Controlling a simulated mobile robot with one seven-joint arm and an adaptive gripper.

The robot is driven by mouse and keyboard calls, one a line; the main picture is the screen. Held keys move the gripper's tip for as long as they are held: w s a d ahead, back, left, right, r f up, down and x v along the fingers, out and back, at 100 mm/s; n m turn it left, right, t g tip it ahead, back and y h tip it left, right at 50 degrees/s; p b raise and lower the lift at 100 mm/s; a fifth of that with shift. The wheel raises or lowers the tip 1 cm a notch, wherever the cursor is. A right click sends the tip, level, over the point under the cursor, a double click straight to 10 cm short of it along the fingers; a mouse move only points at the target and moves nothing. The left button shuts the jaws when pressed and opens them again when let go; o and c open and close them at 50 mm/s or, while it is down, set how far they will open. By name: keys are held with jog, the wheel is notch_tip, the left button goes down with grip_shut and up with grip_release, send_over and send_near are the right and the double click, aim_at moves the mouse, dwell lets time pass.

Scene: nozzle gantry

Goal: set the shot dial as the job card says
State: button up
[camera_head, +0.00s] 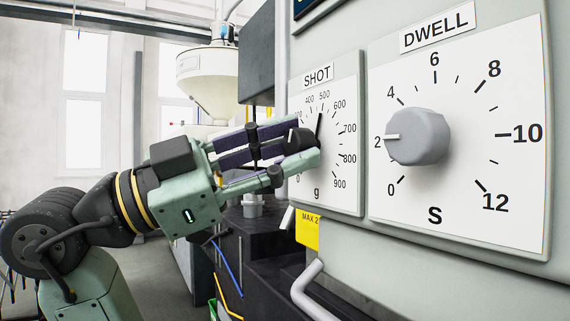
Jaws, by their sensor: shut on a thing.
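The SHOT dial plate (350,185) is white, marked in g, with visible numbers from 400 to 900 on its top and right. My gripper (305,148) reaches in from the left and is shut on the SHOT knob at the middle of this plate. The fingers hide the knob and the plate's left part. No job card can be made out.
The DWELL dial (418,137) is right beside, its grey knob pointing near 2. A yellow MAX label (307,232) and a grey handle (310,285) are below. A white hopper (207,85) stands behind; dark machine parts lie under the gripper.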

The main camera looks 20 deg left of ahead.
jog(key=m+g, duration=0.2)
jog(key=m, duration=0.4)
jog(key=shift+r, duration=0.1)
jog(key=shift+a+m+g, duration=0.1)
jog(key=shift+m+g, duration=0.2)
jog(key=shift+g, duration=0.1)
jog(key=o, duration=1.1)
jog(key=shift+o, duration=0.2)
jog(key=v, duration=1.2)
